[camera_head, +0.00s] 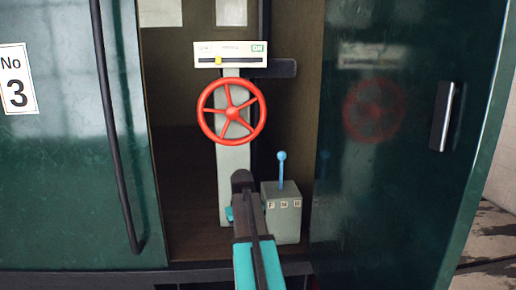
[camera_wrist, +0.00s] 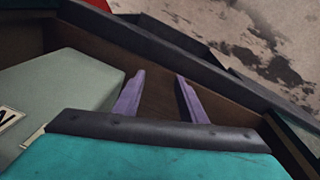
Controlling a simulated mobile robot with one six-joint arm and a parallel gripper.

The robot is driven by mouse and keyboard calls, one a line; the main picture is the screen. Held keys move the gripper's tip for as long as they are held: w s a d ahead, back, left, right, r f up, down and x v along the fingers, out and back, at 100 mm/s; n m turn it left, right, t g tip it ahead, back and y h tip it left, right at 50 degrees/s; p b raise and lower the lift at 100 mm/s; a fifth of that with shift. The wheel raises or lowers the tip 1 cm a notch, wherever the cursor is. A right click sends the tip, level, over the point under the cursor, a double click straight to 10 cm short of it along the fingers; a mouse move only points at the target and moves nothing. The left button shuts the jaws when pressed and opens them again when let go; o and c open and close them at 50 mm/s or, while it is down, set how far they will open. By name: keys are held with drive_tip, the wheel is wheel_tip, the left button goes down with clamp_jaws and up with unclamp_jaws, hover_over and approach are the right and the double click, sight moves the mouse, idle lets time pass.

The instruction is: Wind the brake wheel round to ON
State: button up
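The red five-spoked brake wheel (camera_head: 232,113) is on a pale grey column in the tram doorway. Above it is a white scale plate (camera_head: 231,49) with a green ON mark (camera_head: 257,48) at its right end. A yellow pointer (camera_head: 218,61) stands left of the plate's middle. In the wrist view, my gripper (camera_wrist: 160,75) shows two purple fingers apart with nothing between them. In the head view, my arm reaches up in front of the column, below the wheel and apart from it; the fingertips are hidden there.
A grey box (camera_head: 284,222) with a blue-knobbed lever (camera_head: 281,170) stands right beside my arm; a grey box also fills the wrist view's left (camera_wrist: 65,90). A dark handrail (camera_head: 112,130) is left of the doorway. A glossy green panel (camera_head: 395,190) at right reflects the wheel.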

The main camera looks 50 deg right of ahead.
drive_tip(key=d+r+t, duration=0.2)
drive_tip(key=d+r, duration=0.2)
drive_tip(key=r, duration=1.2)
drive_tip(key=d+r+t+p, duration=0.1)
drive_tip(key=d+r+t, duration=0.2)
drive_tip(key=r, duration=1.4)
drive_tip(key=s+d+r+t, duration=0.1)
drive_tip(key=d+r+t, duration=0.2)
drive_tip(key=r, duration=1.4)
drive_tip(key=shift+d+r+h, duration=0.15)
drive_tip(key=shift+d+h, duration=0.15)
drive_tip(key=shift+d, duration=0.75)
drive_tip(key=p+x, duration=0.4)
drive_tip(key=x, duration=0.9)
drive_tip(key=shift+w+f, duration=0.2)
drive_tip(key=shift+w, duration=0.1)
drive_tip(key=shift+d, duration=0.1)
clamp_jaws()
